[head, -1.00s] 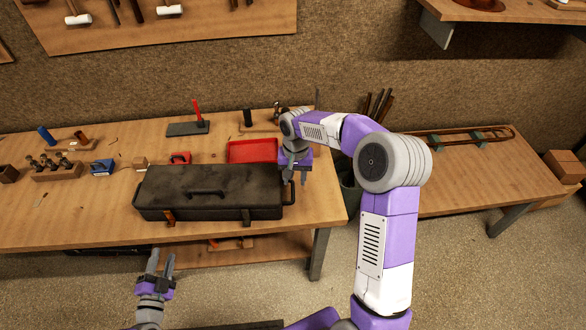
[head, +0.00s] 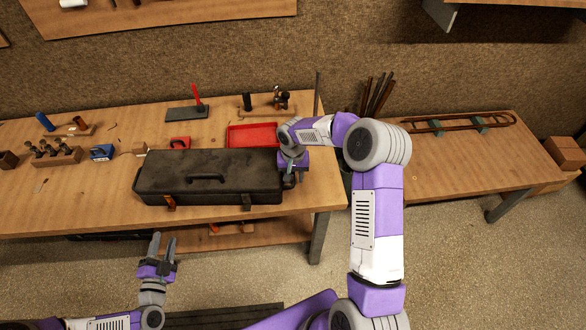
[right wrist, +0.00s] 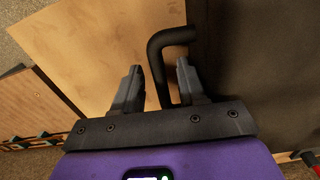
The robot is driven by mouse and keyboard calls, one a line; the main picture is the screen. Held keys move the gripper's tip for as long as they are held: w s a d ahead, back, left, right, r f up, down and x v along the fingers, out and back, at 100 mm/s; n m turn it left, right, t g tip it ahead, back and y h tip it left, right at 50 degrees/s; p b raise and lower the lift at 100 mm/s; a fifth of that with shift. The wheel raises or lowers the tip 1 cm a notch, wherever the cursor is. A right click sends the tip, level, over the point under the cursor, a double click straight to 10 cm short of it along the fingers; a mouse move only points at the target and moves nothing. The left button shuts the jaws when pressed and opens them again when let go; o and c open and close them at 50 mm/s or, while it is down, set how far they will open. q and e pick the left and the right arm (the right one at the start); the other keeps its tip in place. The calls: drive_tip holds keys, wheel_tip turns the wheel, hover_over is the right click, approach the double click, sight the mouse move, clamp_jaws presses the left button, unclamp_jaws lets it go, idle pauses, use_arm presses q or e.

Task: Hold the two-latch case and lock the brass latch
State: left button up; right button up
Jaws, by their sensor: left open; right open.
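The black two-latch case (head: 228,168) lies closed on the workbench, its lid handle on top. On its front, a copper-coloured latch (head: 169,202) is at the left and a dark latch (head: 247,202) at the right. My right gripper (head: 289,182) is at the case's right end. In the right wrist view, my right gripper (right wrist: 158,75) is open, with the black side handle (right wrist: 162,60) between its fingers; whether they touch it I cannot tell. My left gripper (head: 164,243) is open and empty, in front of the bench edge, below the copper-coloured latch.
A red tray (head: 252,135) lies behind the case. A red-handled tool on a dark plate (head: 187,113), a blue block (head: 101,152) and a wooden holder (head: 57,157) stand on the bench (head: 60,210). The bench front left of the case is mostly clear.

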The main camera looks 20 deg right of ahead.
drive_tip(key=shift+f, duration=0.25)
clamp_jaws()
idle(1.3)
